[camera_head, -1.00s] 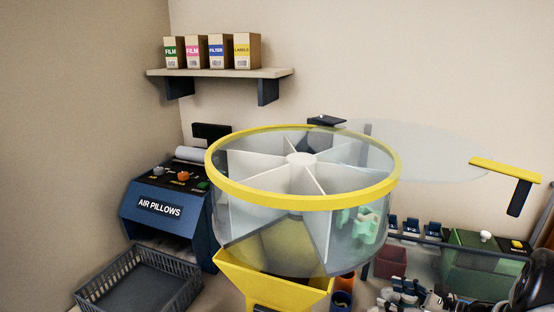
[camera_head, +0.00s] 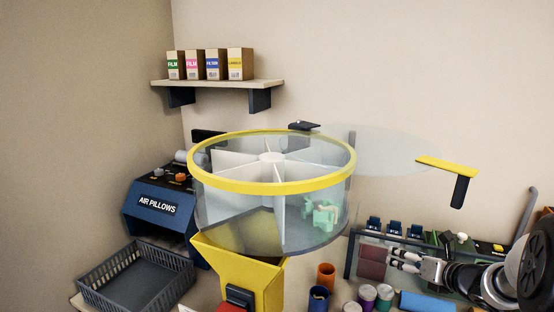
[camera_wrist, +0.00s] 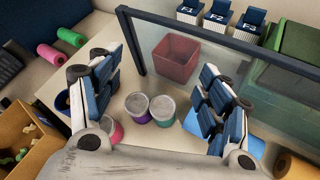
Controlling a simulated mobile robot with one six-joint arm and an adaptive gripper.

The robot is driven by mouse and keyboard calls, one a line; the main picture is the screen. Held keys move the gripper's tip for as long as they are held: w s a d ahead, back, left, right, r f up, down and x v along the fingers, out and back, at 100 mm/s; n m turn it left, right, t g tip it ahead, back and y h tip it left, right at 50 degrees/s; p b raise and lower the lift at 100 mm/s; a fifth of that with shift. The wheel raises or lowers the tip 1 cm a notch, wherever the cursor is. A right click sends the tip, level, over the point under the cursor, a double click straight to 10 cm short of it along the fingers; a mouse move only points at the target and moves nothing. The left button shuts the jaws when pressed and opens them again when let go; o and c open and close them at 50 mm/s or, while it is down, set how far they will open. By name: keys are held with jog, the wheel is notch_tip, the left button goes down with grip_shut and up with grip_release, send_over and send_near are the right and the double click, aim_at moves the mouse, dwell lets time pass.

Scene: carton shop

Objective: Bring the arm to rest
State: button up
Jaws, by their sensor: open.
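My gripper (camera_head: 395,259) is at the lower right in the head view, with its arm reaching in from the right edge. In the wrist view its two blue-padded fingers (camera_wrist: 157,72) stand wide apart with nothing between the pads. Below and beyond them, cups with grey tops (camera_wrist: 150,108) stand on the pale table. A dark red bin (camera_wrist: 175,58) stands behind a clear panel with a dark frame.
A clear drum with a yellow rim (camera_head: 272,187) holds a green piece (camera_head: 322,214) above a yellow chute (camera_head: 240,272). A grey basket (camera_head: 135,280) and the blue AIR PILLOWS machine (camera_head: 160,207) stand left. Several orange, blue and purple containers crowd the table near my arm.

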notch_tip(320, 180, up, 8)
jog(key=s+a+m+h, duration=0.1)
jog(key=m+h, duration=0.3)
jog(key=m, duration=0.3)
jog(key=s+a+r+m+g+h, duration=0.1)
jog(key=s+a+r+m, duration=0.15)
jog(key=s+m, duration=0.3)
jog(key=s+a+r+m+g+h, duration=0.1)
jog(key=s+a+r+m+h, duration=0.15)
jog(key=s+m, duration=0.35)
jog(key=s+a+f+m+g+y, duration=0.2)
jog(key=s+a+m, duration=0.6)
jog(key=s, duration=0.4)
jog(key=s+a+f+m+g+y, duration=0.2)
jog(key=s+a+m, duration=0.5)
jog(key=s, duration=0.6)
jog(key=shift+s+a+f+m+g+y, duration=0.15)
jog(key=shift+a+f+m+g+y, duration=0.35)
jog(key=shift+f+g, duration=0.3)
jog(key=shift+d, duration=0.15)
jog(key=shift+c, duration=0.3)
